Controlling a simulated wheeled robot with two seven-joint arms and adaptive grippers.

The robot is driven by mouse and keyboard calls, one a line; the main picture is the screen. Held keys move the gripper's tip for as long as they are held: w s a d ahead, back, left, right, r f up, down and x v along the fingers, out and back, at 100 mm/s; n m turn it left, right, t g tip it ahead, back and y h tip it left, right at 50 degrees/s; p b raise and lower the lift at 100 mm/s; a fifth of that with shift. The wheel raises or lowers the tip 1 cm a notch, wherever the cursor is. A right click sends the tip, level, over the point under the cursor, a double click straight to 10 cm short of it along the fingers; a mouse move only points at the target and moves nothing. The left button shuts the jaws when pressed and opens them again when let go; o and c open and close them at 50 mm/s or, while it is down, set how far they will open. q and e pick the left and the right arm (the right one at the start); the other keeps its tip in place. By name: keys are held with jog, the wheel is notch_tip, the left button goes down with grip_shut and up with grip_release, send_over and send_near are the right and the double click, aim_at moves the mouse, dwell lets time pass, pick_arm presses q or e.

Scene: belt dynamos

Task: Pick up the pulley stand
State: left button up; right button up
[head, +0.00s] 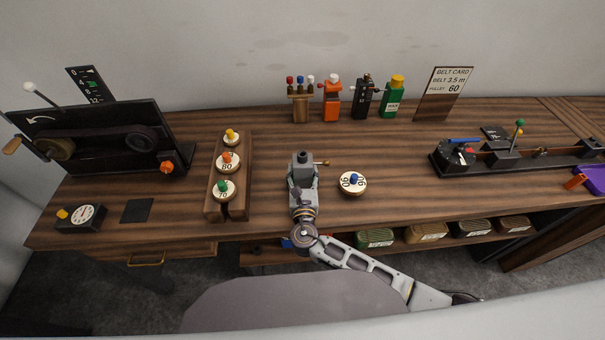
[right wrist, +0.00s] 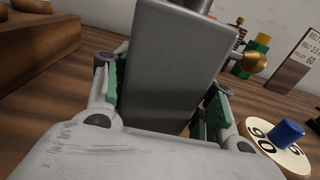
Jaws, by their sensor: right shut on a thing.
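The pulley stand, a grey block-like post with a brass knob on its right side, is at the middle of the table in the head view (head: 302,163). In the right wrist view its flat grey face (right wrist: 172,70) fills the space between the fingers. My right gripper (head: 302,190) reaches over the front edge and is shut on the stand, with green pads either side of it (right wrist: 157,108). The stand's foot is hidden, so I cannot tell whether it touches the table. My left gripper is not in view.
A pulley marked 90 (head: 352,186) with a blue knob lies just right of the stand. A wooden rack (head: 240,185) with several pulleys stands to the left. The belt machine (head: 95,140) is further left. Bottles and a card (head: 443,95) stand behind.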

aim_at(302, 152)
jog(key=shift+r, duration=0.15)
jog(key=shift+r, duration=4.95)
jog(key=shift+f+b, duration=2.55)
jog(key=shift+f, duration=1.9)
jog(key=shift+f, duration=0.55)
jog(key=shift+f, duration=0.1)
jog(key=shift+f, duration=0.15)
